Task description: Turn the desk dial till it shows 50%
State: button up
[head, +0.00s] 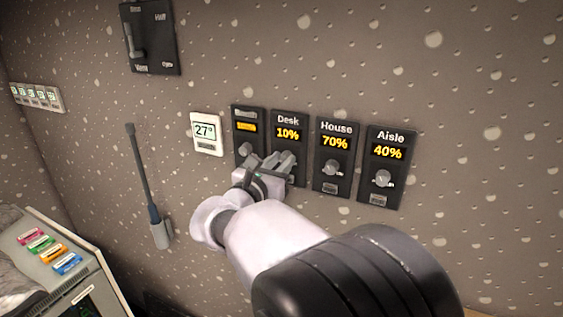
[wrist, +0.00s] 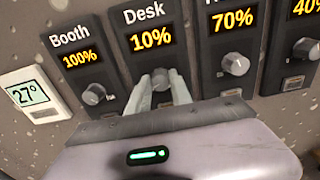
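The Desk dial panel (head: 289,121) is black and its yellow display reads 10%. In the wrist view, the Desk panel (wrist: 152,37) also reads 10%, and its round grey knob (wrist: 160,77) shows between my fingertips. My gripper (head: 270,160) is at the lower part of the Desk panel and hides the knob in the head view. In the wrist view, my gripper (wrist: 160,86) has one finger on each side of the knob. I cannot tell whether the fingers press on it or stand slightly apart.
The Booth panel (wrist: 79,58) at 100% is close on the left. The House panel (head: 336,150) at 70% and the Aisle panel (head: 387,160) at 40% are on the right. A white thermostat (head: 206,133) reads 27°. A black lever plate (head: 151,40) is higher up.

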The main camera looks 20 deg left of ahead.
grip_shut()
jog(key=shift+f+b, duration=0.1)
jog(key=shift+b, duration=0.25)
jog(key=m+b, duration=2.1)
jog(key=b, duration=0.2)
jog(key=shift+d+f, duration=0.1)
jog(key=shift+m, duration=0.4)
jog(key=o, duration=0.7)
grip_release()
